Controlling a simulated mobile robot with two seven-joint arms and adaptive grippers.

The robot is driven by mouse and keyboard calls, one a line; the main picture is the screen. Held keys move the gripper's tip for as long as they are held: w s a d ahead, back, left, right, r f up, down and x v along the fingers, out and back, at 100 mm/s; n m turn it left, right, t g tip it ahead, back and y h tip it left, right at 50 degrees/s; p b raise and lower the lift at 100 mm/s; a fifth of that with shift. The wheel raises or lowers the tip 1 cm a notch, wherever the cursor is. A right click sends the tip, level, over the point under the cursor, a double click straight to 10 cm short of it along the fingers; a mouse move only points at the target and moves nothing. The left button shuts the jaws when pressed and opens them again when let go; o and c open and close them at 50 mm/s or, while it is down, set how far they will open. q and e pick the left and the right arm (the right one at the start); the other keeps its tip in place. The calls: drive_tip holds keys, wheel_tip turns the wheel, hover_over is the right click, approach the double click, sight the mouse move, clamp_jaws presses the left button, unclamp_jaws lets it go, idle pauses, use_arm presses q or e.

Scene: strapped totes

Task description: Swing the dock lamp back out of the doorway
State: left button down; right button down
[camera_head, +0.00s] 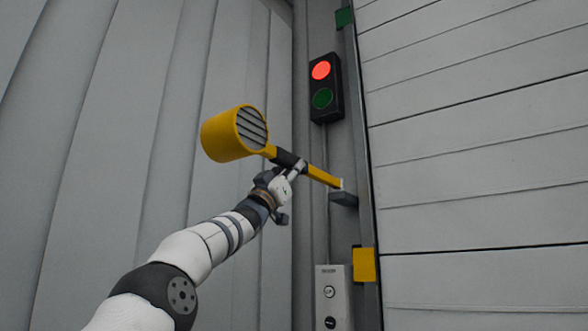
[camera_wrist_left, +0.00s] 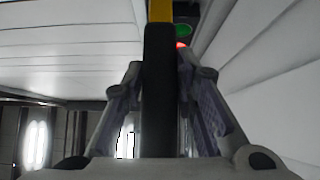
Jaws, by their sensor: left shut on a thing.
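The dock lamp has a yellow drum-shaped head (camera_head: 228,135) with a dark slatted face, on a yellow arm (camera_head: 322,176) with a black grip section. The arm runs down and right to a grey wall bracket (camera_head: 343,198) beside the door frame. My left gripper (camera_head: 291,170) is shut on the black grip section, between the lamp head and the bracket. In the left wrist view the black section (camera_wrist_left: 159,90) stands between both fingers, with the yellow arm (camera_wrist_left: 160,10) above it. The lamp head is outside the wrist view. My right gripper is in neither view.
A closed white panelled door (camera_head: 480,160) fills the right side. A signal light (camera_head: 326,88) with red lit is on the wall above the lamp arm. A push-button box (camera_head: 333,298) and a yellow block (camera_head: 364,265) sit below. Grey corrugated wall (camera_head: 110,130) lies left.

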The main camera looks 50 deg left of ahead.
use_arm(q)
drive_tip(key=shift+s+a+r+y, duration=0.1)
drive_tip(key=shift+s+r+y, duration=0.2)
drive_tip(key=shift+r, duration=0.05)
drive_tip(key=c, duration=1.7)
unclamp_jaws()
drive_tip(key=o, duration=0.4)
drive_tip(key=shift+w, duration=0.1)
drive_tip(key=shift+a+f, duration=0.15)
drive_tip(key=shift+w, duration=0.1)
drive_tip(key=shift+f, duration=0.1)
drive_tip(key=shift+w, duration=0.1)
